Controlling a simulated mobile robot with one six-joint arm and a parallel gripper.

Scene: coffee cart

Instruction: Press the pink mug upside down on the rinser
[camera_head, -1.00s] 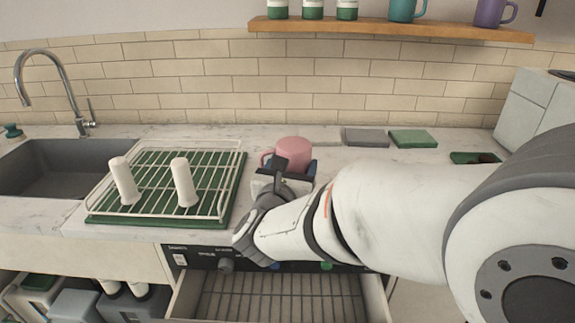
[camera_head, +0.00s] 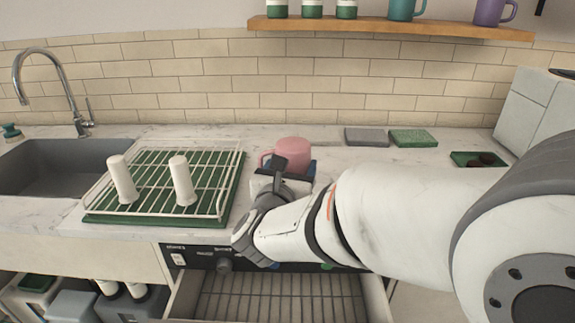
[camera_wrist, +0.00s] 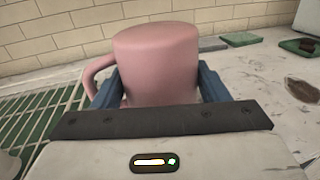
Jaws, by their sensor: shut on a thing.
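The pink mug (camera_head: 293,151) is upside down, its flat base facing up, and its handle points left. It also shows in the wrist view (camera_wrist: 157,60), with the handle at its left side. My gripper (camera_head: 287,166) is shut on the mug, with blue fingers on both sides of it; it also shows in the wrist view (camera_wrist: 157,85). The mug is low over the counter behind my gripper. The rinser is not visible; the mug and my gripper cover that area, so I cannot tell whether the mug touches it.
A drying rack (camera_head: 150,205) with white posts on a green mat is at left, beside a sink (camera_head: 60,165). A green tray (camera_head: 458,155) is farther right. A drawer (camera_head: 280,300) stands open below the counter.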

